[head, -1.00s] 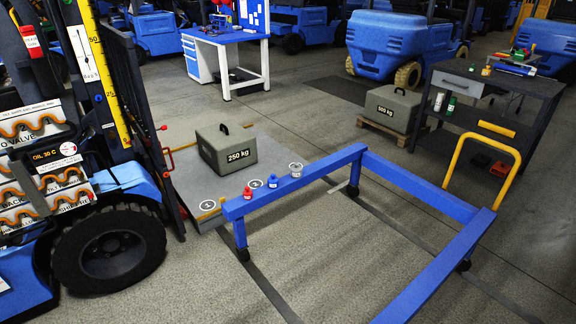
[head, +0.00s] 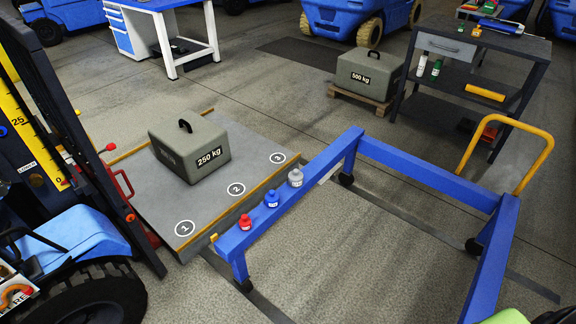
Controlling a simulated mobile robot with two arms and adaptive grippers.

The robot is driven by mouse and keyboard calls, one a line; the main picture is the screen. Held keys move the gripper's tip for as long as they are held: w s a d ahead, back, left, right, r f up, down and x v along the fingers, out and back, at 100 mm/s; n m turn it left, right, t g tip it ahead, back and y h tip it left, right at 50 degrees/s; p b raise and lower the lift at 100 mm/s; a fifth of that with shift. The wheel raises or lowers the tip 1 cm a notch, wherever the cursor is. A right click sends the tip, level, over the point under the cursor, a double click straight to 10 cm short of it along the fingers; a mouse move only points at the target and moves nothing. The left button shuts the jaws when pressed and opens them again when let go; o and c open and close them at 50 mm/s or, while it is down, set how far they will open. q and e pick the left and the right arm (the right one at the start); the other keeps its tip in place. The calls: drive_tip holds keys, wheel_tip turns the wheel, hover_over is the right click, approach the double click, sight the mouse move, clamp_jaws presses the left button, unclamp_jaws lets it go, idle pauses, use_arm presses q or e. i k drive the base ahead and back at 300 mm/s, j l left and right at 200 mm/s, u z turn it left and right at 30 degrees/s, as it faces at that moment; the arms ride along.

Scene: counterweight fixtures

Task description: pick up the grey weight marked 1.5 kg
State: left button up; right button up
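A small grey weight (head: 296,178) with a knob top stands upright on the blue frame's left beam. Its label is too small to read. A blue weight (head: 271,198) and a red weight (head: 245,222) stand on the same beam, in a row nearer the front. The grey one is the farthest back of the three. Neither of my grippers shows in the head view, and nothing touches the small weights.
A wheeled blue frame (head: 425,177) has a yellow handle (head: 545,152) at right. A platform (head: 160,212) marked 1, 2, 3 bears a 250 kg block (head: 190,150). A forklift (head: 75,240) stands left. A 500 kg block (head: 368,75) and dark cart (head: 520,50) stand behind.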

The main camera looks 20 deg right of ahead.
sight(295, 178)
drive_tip(key=i+l, duration=1.15)
drive_tip(key=k+l+z, duration=0.05)
